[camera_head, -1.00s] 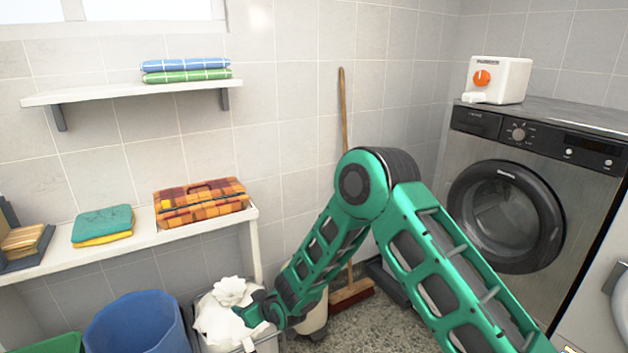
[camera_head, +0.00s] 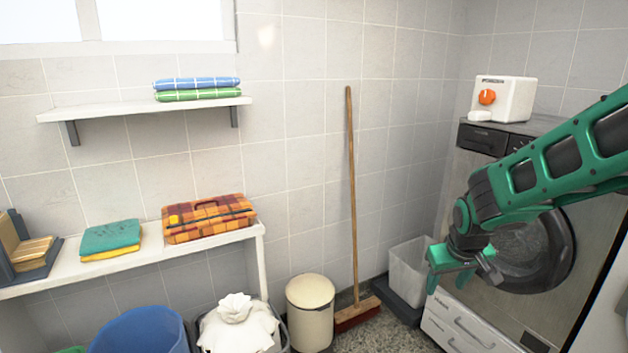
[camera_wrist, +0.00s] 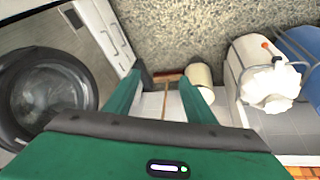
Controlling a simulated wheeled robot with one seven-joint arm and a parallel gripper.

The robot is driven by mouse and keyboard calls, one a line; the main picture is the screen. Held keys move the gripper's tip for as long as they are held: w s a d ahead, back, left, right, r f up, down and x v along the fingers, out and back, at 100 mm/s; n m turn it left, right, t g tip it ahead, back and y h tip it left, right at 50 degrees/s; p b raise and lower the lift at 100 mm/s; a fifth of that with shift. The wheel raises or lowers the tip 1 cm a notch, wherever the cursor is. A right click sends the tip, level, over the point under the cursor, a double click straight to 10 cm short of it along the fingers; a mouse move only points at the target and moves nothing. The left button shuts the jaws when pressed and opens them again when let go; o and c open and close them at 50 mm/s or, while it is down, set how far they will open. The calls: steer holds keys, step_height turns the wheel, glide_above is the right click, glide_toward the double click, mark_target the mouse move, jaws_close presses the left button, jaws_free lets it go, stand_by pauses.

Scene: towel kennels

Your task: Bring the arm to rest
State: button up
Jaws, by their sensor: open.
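My gripper (camera_head: 452,278) is at the right in the head view, in front of the washing machine (camera_head: 535,240), with its fingers pointing down and to the left. In the wrist view, the two green fingers of my gripper (camera_wrist: 168,100) stand apart with nothing between them. The broom and a cream bin show in the gap well beyond the fingers. The arm reaches in from the right edge of the head view and hides part of the machine's front.
A broom (camera_head: 352,190) leans on the wall beside a cream bin (camera_head: 310,305). A white cloth (camera_head: 237,318) fills a bin near a blue tub (camera_head: 140,332). A shelf (camera_head: 75,270) holds folded towels (camera_head: 110,237) and a plaid box (camera_head: 208,218). A clear bin (camera_head: 408,268) stands near my gripper.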

steer(key=s+d+r+m+g, duration=0.15)
steer(key=s+d, duration=0.25)
steer(key=s, duration=0.4)
steer(key=s+d+r+m+g, duration=0.1)
steer(key=s+d+r+m, duration=0.3)
steer(key=s, duration=0.5)
steer(key=s+m+g+y, duration=0.1)
steer(key=s, duration=1.3)
steer(key=shift+d+g, duration=0.35)
steer(key=shift+m, duration=0.25)
steer(key=shift+w+f, duration=0.2)
steer(key=shift+w, duration=0.45)
stand_by(0.4)
